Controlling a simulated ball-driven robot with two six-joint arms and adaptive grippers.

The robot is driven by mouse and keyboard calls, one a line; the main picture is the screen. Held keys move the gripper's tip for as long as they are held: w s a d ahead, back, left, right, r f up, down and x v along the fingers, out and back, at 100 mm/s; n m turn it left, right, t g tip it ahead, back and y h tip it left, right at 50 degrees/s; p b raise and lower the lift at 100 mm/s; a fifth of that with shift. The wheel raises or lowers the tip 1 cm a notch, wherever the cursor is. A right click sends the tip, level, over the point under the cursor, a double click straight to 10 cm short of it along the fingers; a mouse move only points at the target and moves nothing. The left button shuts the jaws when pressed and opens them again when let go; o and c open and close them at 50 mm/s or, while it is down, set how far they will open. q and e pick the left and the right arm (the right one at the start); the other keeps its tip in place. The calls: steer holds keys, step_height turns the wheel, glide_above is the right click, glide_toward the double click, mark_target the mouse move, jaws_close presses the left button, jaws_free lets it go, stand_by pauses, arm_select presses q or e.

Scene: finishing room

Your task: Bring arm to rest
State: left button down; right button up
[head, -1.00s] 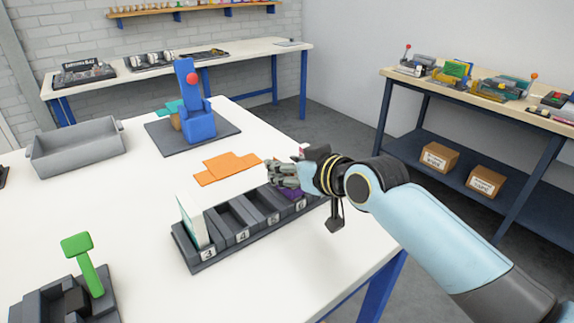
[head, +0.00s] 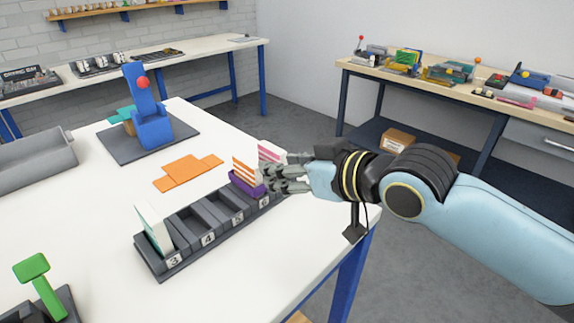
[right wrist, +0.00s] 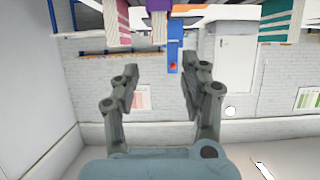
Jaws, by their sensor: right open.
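My right gripper (head: 284,179) is open with nothing between its fingers, at the right end of the numbered rack. It also shows in the right wrist view (right wrist: 159,78), its two fingers apart. The dark rack (head: 188,238) lies along the table's right edge. A purple holder (head: 247,187) with an orange-and-white striped piece (head: 246,171) stands near the slot marked 6, just left of the fingers. A pink-striped piece (head: 269,152) shows behind the gripper, partly hidden. My left gripper is not in view.
A white and green piece (head: 154,229) stands in slot 3; the middle slots look empty. The white table (head: 90,225) holds flat orange pieces (head: 188,172), a blue stand (head: 150,125), a grey tray (head: 35,160) and a green-topped lever (head: 32,267). Open floor lies right of the table.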

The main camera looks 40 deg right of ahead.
steer(key=shift+s, duration=0.15)
stand_by(0.4)
steer(key=s+f+g, duration=0.1)
steer(key=s, duration=0.1)
steer(key=s+f+g+h, duration=0.1)
steer(key=s+f, duration=0.1)
steer(key=s+f+g, duration=0.1)
steer(key=s+g, duration=0.1)
steer(key=s, duration=0.1)
steer(key=shift+a+f, duration=0.15)
steer(key=shift+a, duration=0.15)
steer(key=s+f+g+h, duration=0.2)
steer(key=s+g, duration=0.4)
steer(key=s, duration=0.6)
steer(key=s+d+f+m+g+b, duration=0.1)
steer(key=d+f+b, duration=0.15)
steer(key=f, duration=1.45)
steer(key=s+d+f+b, duration=0.1)
steer(key=s+f+b, duration=0.15)
steer(key=f, duration=1.45)
steer(key=s+f+g+b, duration=0.1)
steer(key=s+f+b, duration=0.4)
steer(key=s+f, duration=1.1)
step_height(320, 180, down, 2)
steer(key=shift+s+d+f+g, duration=0.25)
steer(key=shift+s+g, duration=0.05)
